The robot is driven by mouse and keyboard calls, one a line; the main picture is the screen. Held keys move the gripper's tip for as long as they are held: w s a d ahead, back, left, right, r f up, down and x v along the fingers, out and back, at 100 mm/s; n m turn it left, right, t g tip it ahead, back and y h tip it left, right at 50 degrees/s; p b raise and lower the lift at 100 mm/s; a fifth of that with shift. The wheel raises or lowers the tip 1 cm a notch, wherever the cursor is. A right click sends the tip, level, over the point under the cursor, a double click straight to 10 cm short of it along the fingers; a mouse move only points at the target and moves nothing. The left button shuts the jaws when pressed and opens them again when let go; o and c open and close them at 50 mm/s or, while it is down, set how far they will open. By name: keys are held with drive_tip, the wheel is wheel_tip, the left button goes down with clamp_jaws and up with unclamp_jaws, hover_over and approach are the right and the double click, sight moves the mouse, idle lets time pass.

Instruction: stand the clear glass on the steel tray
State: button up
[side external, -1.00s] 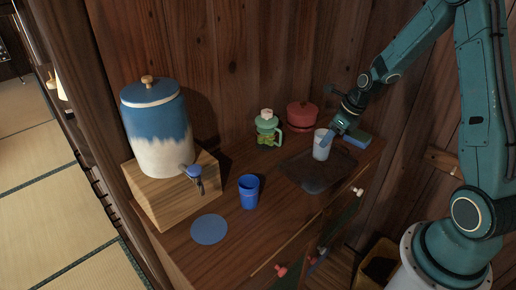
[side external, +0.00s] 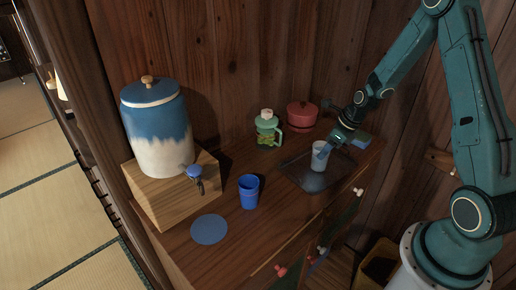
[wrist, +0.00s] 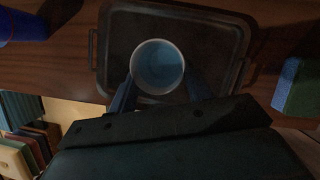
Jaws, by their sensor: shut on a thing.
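The clear glass (side external: 319,154) is upright over the dark steel tray (side external: 300,179) on the wooden cabinet top. My gripper (side external: 325,150) is shut on the glass from the right side. In the wrist view the glass (wrist: 158,66) shows from above, its round rim between the two fingers, within the outline of the tray (wrist: 118,30). I cannot tell whether the base of the glass touches the tray or is slightly above it.
A blue cup (side external: 249,191) and a blue round mat (side external: 209,229) are left of the tray. A green jar with a handle (side external: 267,129) and a red pot (side external: 302,116) stand behind. A sponge (side external: 361,140) lies right. A large dispenser (side external: 159,128) stands far left.

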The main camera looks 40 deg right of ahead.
drive_tip(key=shift+f, duration=0.15)
drive_tip(key=o, duration=1.3)
drive_tip(key=shift+r, duration=0.25)
drive_tip(key=shift+v, duration=5.95)
drive_tip(key=shift+a, duration=0.1)
